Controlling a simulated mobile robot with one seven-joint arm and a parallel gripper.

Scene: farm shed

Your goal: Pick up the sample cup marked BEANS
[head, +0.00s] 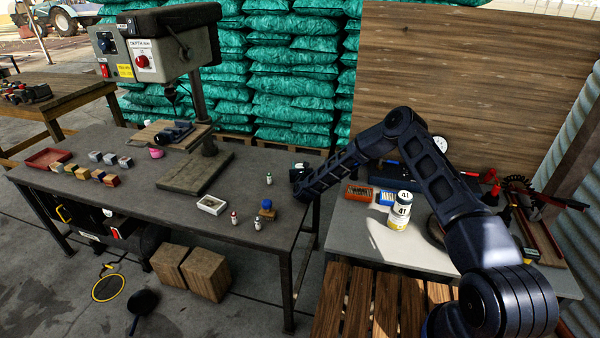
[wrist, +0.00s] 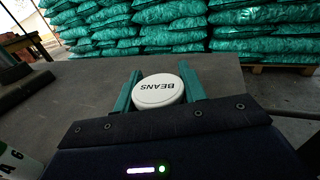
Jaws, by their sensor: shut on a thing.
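The sample cup marked BEANS (wrist: 158,88) shows its round white lid in the wrist view, with the lettering upside down. My gripper (wrist: 160,88) is shut on it, with one green finger on each side of the lid. The cup's body below the lid is hidden. In the head view my gripper (head: 299,172) is over the right end of the dark workbench (head: 140,180). I cannot make out the cup there, nor tell whether it touches the bench.
A lettered white container (wrist: 18,160) is close at the wrist view's left edge. A drill press (head: 170,45) stands behind. Green sacks (head: 295,70) are stacked beyond.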

